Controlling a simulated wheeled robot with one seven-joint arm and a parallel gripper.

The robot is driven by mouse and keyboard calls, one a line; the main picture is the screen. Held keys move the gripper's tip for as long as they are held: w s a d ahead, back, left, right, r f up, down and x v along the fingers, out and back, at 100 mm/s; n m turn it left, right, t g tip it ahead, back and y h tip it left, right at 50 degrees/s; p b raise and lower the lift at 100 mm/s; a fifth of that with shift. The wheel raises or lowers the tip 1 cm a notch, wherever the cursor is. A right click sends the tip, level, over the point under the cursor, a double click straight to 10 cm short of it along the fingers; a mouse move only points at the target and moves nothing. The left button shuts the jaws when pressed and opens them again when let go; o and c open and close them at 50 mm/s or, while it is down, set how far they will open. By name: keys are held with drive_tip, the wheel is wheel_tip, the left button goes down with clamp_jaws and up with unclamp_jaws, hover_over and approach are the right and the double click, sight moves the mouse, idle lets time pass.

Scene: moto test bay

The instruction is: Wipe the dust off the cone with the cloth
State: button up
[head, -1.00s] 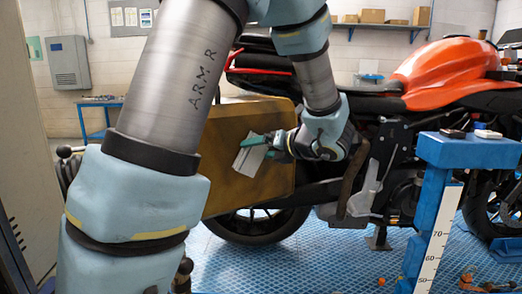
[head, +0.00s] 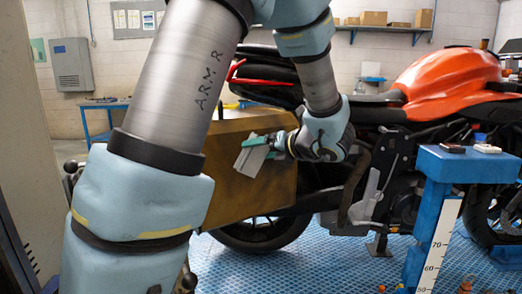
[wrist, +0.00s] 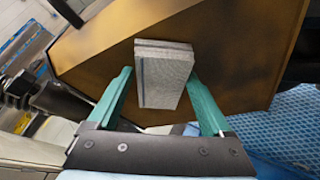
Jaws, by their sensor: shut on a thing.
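A large brown-gold faceted body (head: 268,196) sits beside the motorcycle's rear, with uneven darker and lighter patches. It is the only thing here that could be the cone, though it looks box-like. It also fills the upper wrist view (wrist: 230,45). My gripper (head: 258,150), with green fingers, is shut on a folded grey-white cloth (head: 248,161). In the wrist view the cloth (wrist: 165,75) sticks out between the fingers, in front of the brown face. I cannot tell whether it touches that face. My arm hides the body's left part in the head view.
An orange and black motorcycle (head: 440,75) stands at the right. A blue stand (head: 432,190) with a height scale and small items on top is nearer. Blue textured flooring (head: 330,262) lies below. A blue table (head: 97,122) is at the back left.

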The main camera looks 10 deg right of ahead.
sight(259, 163)
drive_tip(key=shift+w, duration=0.1)
drive_tip(key=shift+w+a+f+b, duration=0.15)
drive_tip(key=shift+f+b, duration=0.8)
drive_tip(key=shift+f, duration=1)
drive_tip(key=s+d+p, duration=0.1)
drive_tip(key=s+d, duration=0.1)
drive_tip(key=s, duration=0.3)
drive_tip(key=shift+s+d, duration=0.15)
drive_tip(key=shift+s, duration=0.15)
drive_tip(key=shift+s+p, duration=0.1)
drive_tip(key=shift+p, duration=0.2)
drive_tip(key=shift+s+d+p, duration=0.2)
drive_tip(key=shift+s+d, duration=0.1)
drive_tip(key=shift+s, duration=0.35)
drive_tip(key=shift+s+d+p, duration=0.15)
drive_tip(key=shift+s+d, duration=0.1)
drive_tip(key=shift+s, duration=0.4)
